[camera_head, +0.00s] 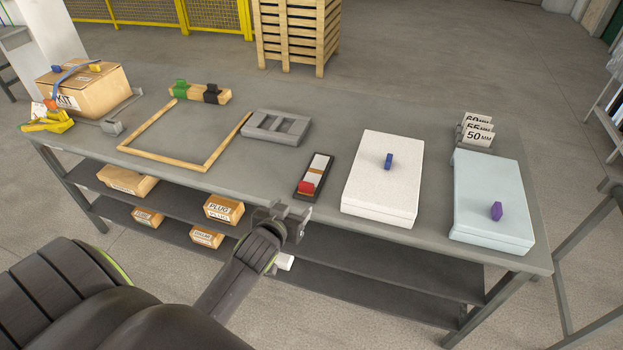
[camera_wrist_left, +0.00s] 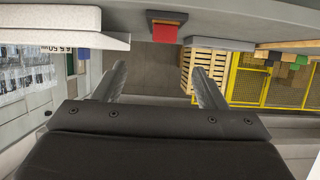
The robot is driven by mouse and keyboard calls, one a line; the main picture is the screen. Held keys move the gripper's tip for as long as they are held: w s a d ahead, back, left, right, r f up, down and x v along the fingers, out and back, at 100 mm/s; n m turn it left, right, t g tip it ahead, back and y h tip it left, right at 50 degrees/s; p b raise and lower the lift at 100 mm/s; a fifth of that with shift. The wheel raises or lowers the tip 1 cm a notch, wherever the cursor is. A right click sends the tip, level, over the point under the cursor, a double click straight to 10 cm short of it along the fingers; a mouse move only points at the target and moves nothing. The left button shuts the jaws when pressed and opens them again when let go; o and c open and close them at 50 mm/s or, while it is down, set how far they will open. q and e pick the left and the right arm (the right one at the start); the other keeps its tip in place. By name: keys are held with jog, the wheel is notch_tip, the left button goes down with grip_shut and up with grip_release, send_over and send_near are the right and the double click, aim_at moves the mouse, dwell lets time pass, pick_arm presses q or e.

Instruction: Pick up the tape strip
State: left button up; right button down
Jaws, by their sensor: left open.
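What looks like the tape strip is a narrow white strip (camera_head: 318,164) with a red block (camera_head: 306,187) at its near end, lying in a slim black holder (camera_head: 300,194) near the table's front edge. The red block (camera_wrist_left: 166,40) also shows in the left wrist view, hanging below the holder in that tilted picture. My left gripper (camera_head: 284,217) is just off the table's front edge, on the near side of the holder and apart from it. Its two fingers (camera_wrist_left: 160,75) are spread with nothing between them. My right gripper is out of view.
Right of the holder are a white slab (camera_head: 381,195) with a blue block and a pale blue slab (camera_head: 490,180) with a purple block. A grey slotted block (camera_head: 276,126) and a wooden frame (camera_head: 160,155) lie to the left. A kit box (camera_head: 88,90) stands far left.

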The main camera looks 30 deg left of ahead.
pick_arm(q)
send_near(305, 189)
jog(key=w, duration=0.4)
jog(key=shift+w+a+f, duration=0.3)
jog(key=shift+w+f, duration=0.25)
jog(key=shift+w, duration=0.15)
jog(key=shift+w+a+f, duration=0.3)
jog(key=shift+w+f, duration=0.25)
jog(key=shift+w, duration=0.2)
jog(key=shift+w+a+f, duration=0.3)
jog(key=shift+w+f, duration=0.25)
jog(key=shift+w, duration=0.15)
jog(key=c, duration=1)
